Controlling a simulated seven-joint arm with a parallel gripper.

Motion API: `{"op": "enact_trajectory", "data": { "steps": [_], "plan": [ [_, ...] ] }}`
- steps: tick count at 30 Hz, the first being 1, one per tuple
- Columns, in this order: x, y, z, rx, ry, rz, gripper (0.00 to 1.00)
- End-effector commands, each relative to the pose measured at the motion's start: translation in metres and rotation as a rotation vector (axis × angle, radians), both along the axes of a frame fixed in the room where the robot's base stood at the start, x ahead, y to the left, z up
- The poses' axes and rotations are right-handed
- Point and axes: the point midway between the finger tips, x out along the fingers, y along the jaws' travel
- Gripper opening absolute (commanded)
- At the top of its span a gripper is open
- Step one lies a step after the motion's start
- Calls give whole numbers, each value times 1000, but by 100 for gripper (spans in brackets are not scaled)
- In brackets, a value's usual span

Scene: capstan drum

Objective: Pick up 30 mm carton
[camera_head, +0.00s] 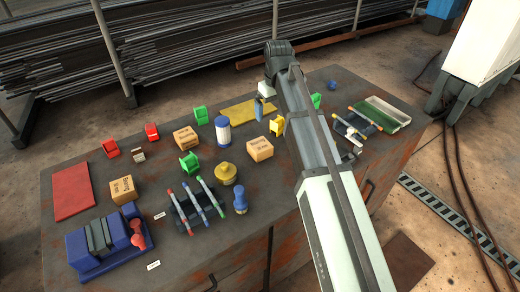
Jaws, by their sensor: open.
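Three brown cartons with printed labels stand on the dark bench: one at the left (123,190), one at the back middle (185,138) and one at the centre (260,149). The labels seem to read "Bearing" with a size in mm. The sizes are too small to read surely, so I cannot tell which is the 30 mm carton.
My arm covers the right middle.

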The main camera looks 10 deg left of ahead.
Motion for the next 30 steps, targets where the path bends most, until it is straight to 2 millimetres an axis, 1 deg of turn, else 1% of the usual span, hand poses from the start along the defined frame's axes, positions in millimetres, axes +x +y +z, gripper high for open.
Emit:
{"op": "enact_trajectory", "data": {
  "steps": [1,3,6,9,11,14,21,24,27,30],
  "plan": [
    [-14,11,-1,-13,25,12,100],
    [-29,20,-1,-30,54,19,100],
    [-42,29,-1,-48,83,28,100],
    [-48,32,-3,-56,97,30,100],
    [-50,33,-7,-58,100,30,100],
    [-50,33,-19,-58,101,30,100],
    [-50,32,-57,-58,101,30,100],
    [-49,32,-70,-57,99,30,100],
    [-49,32,-79,-57,99,30,100],
    [-49,33,-85,-56,98,30,100]
  ]
}}
